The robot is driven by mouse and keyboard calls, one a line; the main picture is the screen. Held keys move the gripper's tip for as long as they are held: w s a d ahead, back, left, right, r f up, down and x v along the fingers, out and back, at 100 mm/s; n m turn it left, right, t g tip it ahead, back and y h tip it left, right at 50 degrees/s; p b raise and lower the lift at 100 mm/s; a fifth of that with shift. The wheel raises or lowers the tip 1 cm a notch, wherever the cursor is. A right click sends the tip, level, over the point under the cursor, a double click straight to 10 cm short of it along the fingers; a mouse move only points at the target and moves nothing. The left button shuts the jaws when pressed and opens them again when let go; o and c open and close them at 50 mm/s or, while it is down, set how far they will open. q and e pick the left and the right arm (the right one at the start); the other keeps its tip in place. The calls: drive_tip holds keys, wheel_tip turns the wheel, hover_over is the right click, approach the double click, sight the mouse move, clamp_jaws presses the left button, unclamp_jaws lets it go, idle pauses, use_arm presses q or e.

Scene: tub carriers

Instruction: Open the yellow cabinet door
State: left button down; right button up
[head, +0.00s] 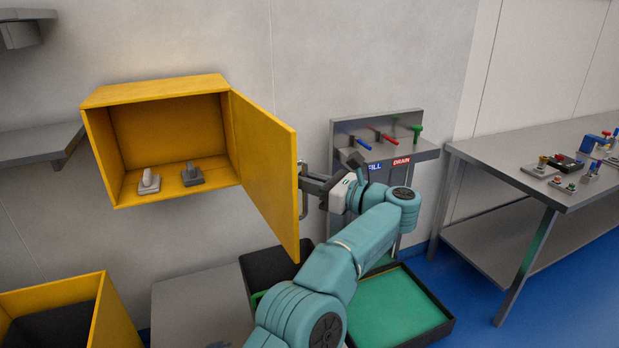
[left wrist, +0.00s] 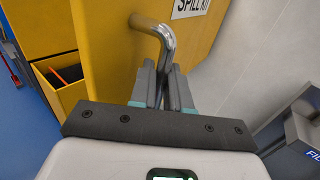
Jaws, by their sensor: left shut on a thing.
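The yellow cabinet (head: 150,93) is on the wall at the left of the head view. Its door (head: 264,160) is hinged at the right side and stands wide open, swung out toward me. The door also fills much of the left wrist view (left wrist: 112,45), with a "SPILL KIT" label. My left gripper (head: 308,182) is at the outer face of the door, shut on the metal handle (left wrist: 158,28). The gripper's fingers (left wrist: 164,80) are close together around the handle's bar. My right gripper is in neither view.
Two small grey objects (head: 149,182) (head: 192,175) stand inside the cabinet. Behind my arm is a grey valve panel (head: 345,127) with colored levers. A metal table (head: 490,160) is at the right, a green-bottomed tray (head: 405,305) below, and a yellow bin (head: 118,315) at lower left.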

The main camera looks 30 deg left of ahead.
use_arm(q)
drive_tip(key=shift+s+a+r, duration=0.15)
drive_tip(key=shift+a+r, duration=0.15)
drive_tip(key=shift+a, duration=0.1)
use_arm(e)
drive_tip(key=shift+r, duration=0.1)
use_arm(q)
drive_tip(key=c, duration=1.3)
unclamp_jaws()
drive_tip(key=shift+o, duration=0.4)
drive_tip(key=shift+a+f, duration=0.3)
drive_tip(key=shift+a, duration=0.1)
drive_tip(key=shift+d+r, duration=0.1)
drive_tip(key=shift+d, duration=0.35)
drive_tip(key=d+p, duration=0.8)
drive_tip(key=d, duration=0.4)
drive_tip(key=shift+s, duration=0.25)
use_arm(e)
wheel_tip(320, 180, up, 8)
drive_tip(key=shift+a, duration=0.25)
use_arm(q)
drive_tip(key=shift+a, duration=0.1)
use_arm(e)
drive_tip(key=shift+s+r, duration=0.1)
